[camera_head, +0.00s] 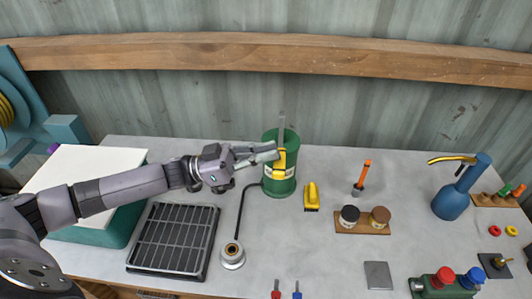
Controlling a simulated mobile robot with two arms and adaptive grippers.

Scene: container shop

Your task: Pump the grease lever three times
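The grease pump is a green cylinder (284,185) standing upright at the back middle of the bench. A grey upright bar (282,125) rises from it, and a yellow lever part (281,162) shows at its front. My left gripper (268,152) reaches in from the left, with its fingertips at the yellow part and overlapping it in the picture. I cannot tell whether the fingers touch it or how far they are apart. The fingers hide some of the cylinder's top. My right gripper is not in view.
A black hose runs from the pump to a round metal fitting (232,257). A black grate (172,240) lies left. A yellow tool (311,197), a jar stand (362,227) and a blue oil can (459,190) stand right. Bare bench lies between them.

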